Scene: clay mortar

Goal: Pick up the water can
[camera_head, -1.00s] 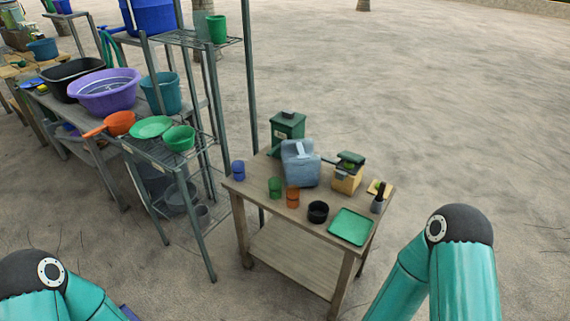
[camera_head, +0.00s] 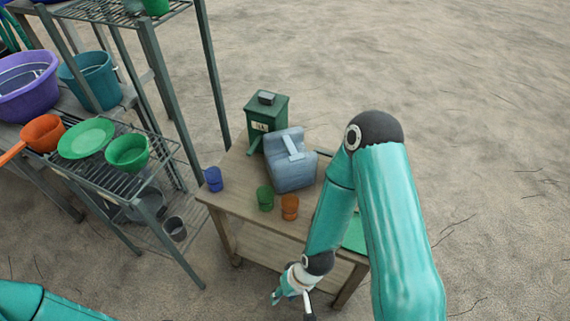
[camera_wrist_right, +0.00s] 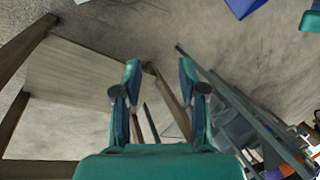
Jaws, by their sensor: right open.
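The water can, a grey-blue jerry can with a handle on top (camera_head: 290,172), stands on the small wooden table (camera_head: 233,185) beside a green box. My right gripper (camera_head: 289,297) is low at the front of the table, in front of and below the can, apart from it. In the right wrist view my right gripper (camera_wrist_right: 160,80) is open and empty, facing the table's underside and legs. The can does not show there. Part of my left arm shows at the bottom left; its gripper is out of view.
A green box (camera_head: 267,118), a blue cup (camera_head: 213,179), a green cup (camera_head: 265,198) and an orange cup (camera_head: 289,207) stand close around the can. A metal shelf (camera_head: 150,150) with bowls is left of the table. My right arm covers the table's right part.

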